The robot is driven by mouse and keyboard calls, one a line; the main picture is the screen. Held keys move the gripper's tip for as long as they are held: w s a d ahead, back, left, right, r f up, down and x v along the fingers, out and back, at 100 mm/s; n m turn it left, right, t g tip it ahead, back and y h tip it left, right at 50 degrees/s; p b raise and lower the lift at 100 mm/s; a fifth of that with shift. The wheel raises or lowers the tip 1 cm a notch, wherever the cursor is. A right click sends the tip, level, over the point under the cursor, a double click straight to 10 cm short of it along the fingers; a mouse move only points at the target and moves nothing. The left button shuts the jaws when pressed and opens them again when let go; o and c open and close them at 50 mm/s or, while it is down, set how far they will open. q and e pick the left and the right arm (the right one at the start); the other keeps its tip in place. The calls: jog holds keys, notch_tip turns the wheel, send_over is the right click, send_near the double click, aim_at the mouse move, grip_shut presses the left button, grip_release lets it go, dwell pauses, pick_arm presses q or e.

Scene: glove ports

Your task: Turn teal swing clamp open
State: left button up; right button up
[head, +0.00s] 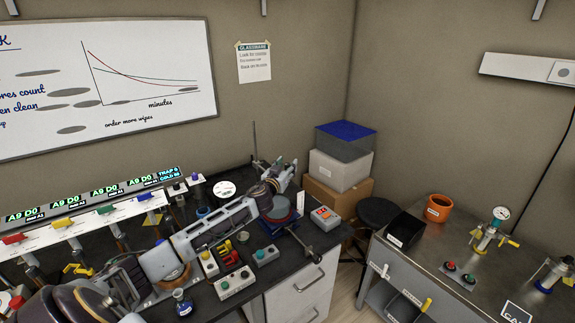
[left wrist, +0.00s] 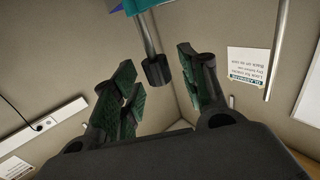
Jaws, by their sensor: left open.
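My left gripper (head: 277,173) is above the right end of the dark bench in the head view, close to a thin upright rod. In the left wrist view, my left gripper (left wrist: 160,75) is open, with dark green pads on both sides of a gap. The teal swing clamp (left wrist: 138,5) shows partly at the top edge of that view. From it a grey metal bar ends in a dark round knob, which appears between the fingers; I cannot tell whether anything touches. In the head view the clamp is not clearly made out near the gripper. My right gripper is not in view.
Stacked boxes (head: 340,170) are behind the gripper. A second bench (head: 440,235) is on the right.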

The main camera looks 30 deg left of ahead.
pick_arm(q)
jog(key=shift+w, duration=0.6)
jog(key=shift+a, duration=0.1)
jog(key=shift+c, duration=0.3)
grip_shut()
